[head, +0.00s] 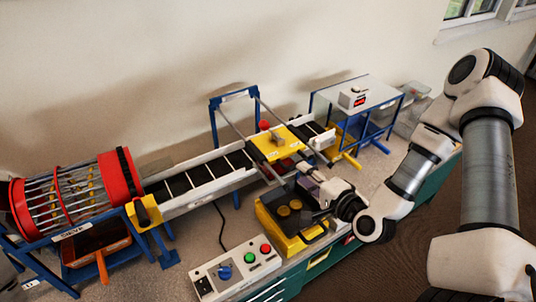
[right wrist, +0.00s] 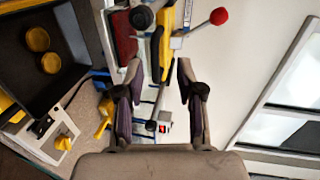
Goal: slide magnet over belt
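The magnet is a yellow block (head: 272,144) with a red knob, set on grey rails inside a blue frame. It sits over the right part of the belt (head: 200,176), which is black with light slats. In the right wrist view a yellow part (right wrist: 156,52), seemingly the magnet, shows beyond the fingertips, with a red ball on a lever nearby. My right gripper (head: 311,188) is in front of and to the right of the magnet. Its two fingers (right wrist: 158,85) are apart with nothing held between them. My left gripper is not in view.
A dark-lined yellow tray (head: 264,218) with round yellow pieces stands below my right gripper. A control box (head: 237,268) with a blue dial is at the front. A red sieve drum (head: 118,176) is at left. A glass-topped blue stand (head: 345,88) holds a white display box.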

